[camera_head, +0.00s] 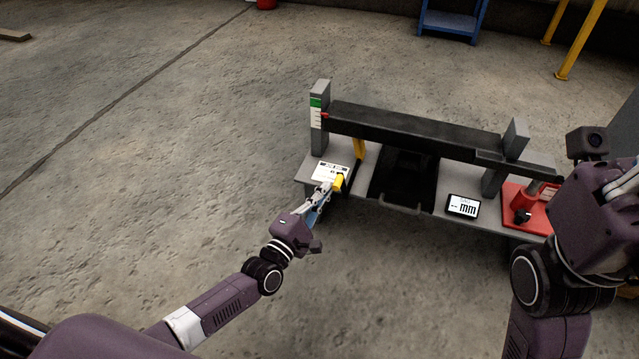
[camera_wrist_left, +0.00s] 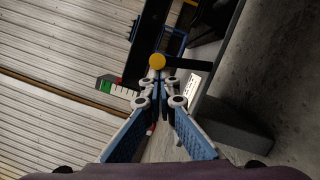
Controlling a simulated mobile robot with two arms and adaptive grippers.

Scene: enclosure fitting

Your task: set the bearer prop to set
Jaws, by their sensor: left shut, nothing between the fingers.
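The yellow bearer prop (camera_head: 359,148) shows as a short post under the left part of the long dark beam (camera_head: 415,128). A yellow knob (camera_head: 339,182) stands out at the bench's front left, beside a white label card (camera_head: 330,170); I cannot tell how it joins the post. In the left wrist view the round knob (camera_wrist_left: 157,61) is just beyond my fingertips. My left gripper (camera_head: 325,190) is shut and empty, right by the knob; I cannot tell whether it touches. My right arm is at the right edge, its fingers hidden.
The grey bench (camera_head: 312,187) carries a post with a green and white scale (camera_head: 317,113), a small "mm" display (camera_head: 463,206) and a red jack (camera_head: 524,207). A blue stand (camera_head: 452,22) is at the back. The floor left of the bench is clear.

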